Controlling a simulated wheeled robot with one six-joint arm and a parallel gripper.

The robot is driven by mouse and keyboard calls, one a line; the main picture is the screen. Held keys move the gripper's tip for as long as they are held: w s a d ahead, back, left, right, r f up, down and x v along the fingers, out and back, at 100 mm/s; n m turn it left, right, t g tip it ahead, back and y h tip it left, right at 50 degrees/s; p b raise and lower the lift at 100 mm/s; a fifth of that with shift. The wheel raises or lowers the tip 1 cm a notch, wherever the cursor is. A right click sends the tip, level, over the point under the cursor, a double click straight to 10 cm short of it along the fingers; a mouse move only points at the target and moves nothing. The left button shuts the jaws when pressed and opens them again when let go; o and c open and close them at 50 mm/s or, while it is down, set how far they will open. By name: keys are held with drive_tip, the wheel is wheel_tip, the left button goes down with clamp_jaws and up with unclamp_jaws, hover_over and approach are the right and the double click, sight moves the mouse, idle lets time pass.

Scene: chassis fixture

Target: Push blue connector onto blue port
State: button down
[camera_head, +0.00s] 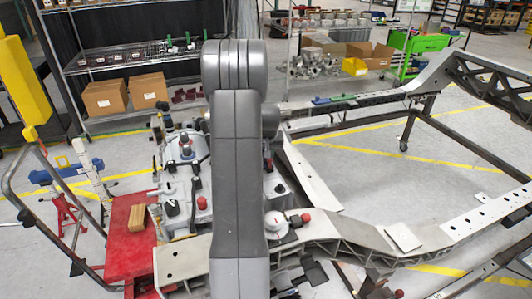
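My grey arm stands upright through the middle of the head view and covers part of the work area. My gripper does not show, so its hold on anything is hidden. A small blue part (186,141) sits on top of the silver housing (178,170), left of my arm. I cannot tell whether it is the blue connector or the blue port. No other blue connector or port can be made out clearly; the area behind my arm is hidden.
The grey chassis frame (365,238) runs across the front and right. A red platform (130,245) with a wooden block (138,217) is at left, beside a metal rail (42,215). A shelf with cardboard boxes (105,97) stands behind. Open floor (370,165) lies inside the frame.

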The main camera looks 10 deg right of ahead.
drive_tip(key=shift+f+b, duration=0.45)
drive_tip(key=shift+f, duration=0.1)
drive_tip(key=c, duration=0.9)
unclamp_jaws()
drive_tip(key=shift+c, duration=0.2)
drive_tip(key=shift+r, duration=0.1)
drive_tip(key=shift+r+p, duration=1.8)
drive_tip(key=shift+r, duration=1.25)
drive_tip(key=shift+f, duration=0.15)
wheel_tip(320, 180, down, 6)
drive_tip(key=b, duration=0.4)
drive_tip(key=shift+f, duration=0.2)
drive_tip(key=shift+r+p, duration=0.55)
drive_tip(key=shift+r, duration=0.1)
